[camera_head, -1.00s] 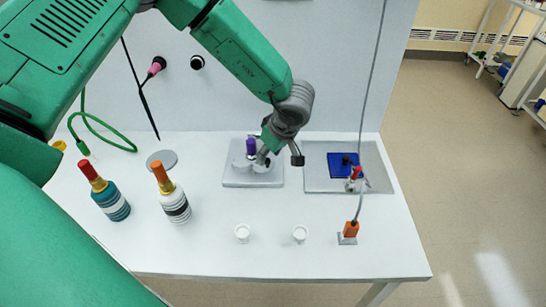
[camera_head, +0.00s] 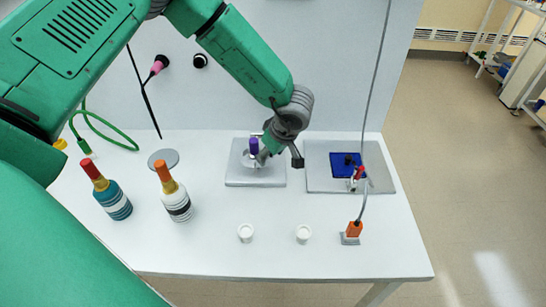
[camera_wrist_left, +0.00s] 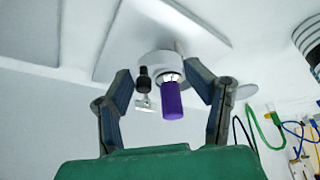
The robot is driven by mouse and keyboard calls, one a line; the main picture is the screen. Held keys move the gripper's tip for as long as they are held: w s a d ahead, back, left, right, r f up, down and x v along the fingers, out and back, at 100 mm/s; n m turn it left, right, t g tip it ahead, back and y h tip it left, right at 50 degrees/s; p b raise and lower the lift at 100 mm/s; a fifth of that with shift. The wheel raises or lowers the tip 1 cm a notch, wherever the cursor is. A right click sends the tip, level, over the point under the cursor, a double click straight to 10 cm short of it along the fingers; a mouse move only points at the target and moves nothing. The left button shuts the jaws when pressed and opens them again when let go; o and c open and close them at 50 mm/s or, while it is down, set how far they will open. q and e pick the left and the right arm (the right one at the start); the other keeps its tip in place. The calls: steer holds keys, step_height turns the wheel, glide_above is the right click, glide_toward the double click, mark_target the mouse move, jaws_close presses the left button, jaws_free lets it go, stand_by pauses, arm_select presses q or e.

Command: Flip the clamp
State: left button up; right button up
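A clamp with a purple handle (camera_head: 254,146) stands on the left grey plate (camera_head: 240,180) on the white table. In the left wrist view the purple handle (camera_wrist_left: 172,100) hangs beside a white round body (camera_wrist_left: 160,65) and a black-tipped metal bolt (camera_wrist_left: 144,82). My left gripper (camera_head: 264,154) is at this clamp. In the left wrist view its two fingers (camera_wrist_left: 162,88) are apart, one on each side of the handle, with visible gaps. A second, red-handled clamp (camera_head: 358,174) sits by a blue pad on the right plate. My right gripper is out of view.
Two bottles with orange (camera_head: 176,202) and red (camera_head: 112,198) tops stand at left near a grey disc (camera_head: 163,158). A wall (camera_head: 300,60) stands behind.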

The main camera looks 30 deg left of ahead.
arm_select(q)
steer(key=shift+s+a+f, duration=0.4)
steer(key=shift+f, duration=0.05)
steer(key=shift+s+d+r, duration=0.1)
steer(key=shift+s+d, duration=0.05)
steer(key=shift+d, duration=0.35)
steer(key=shift+d+r, duration=0.3)
steer(key=shift+d, duration=0.5)
steer(key=shift+a, duration=0.45)
steer(key=shift+a+f, duration=0.2)
steer(key=shift+a, duration=0.2)
steer(key=shift+a+r, duration=0.1)
steer(key=shift+r, duration=0.05)
steer(key=w+d+r+p, duration=0.1)
steer(key=d+r+p, duration=0.1)
steer(key=r, duration=0.5)
steer(key=w+d+r+p, duration=0.2)
steer(key=d+r, duration=0.1)
steer(key=r, duration=0.5)
steer(key=shift+w+d+p, duration=0.25)
steer(key=shift+d+p, duration=0.05)
steer(key=shift+d, duration=0.1)
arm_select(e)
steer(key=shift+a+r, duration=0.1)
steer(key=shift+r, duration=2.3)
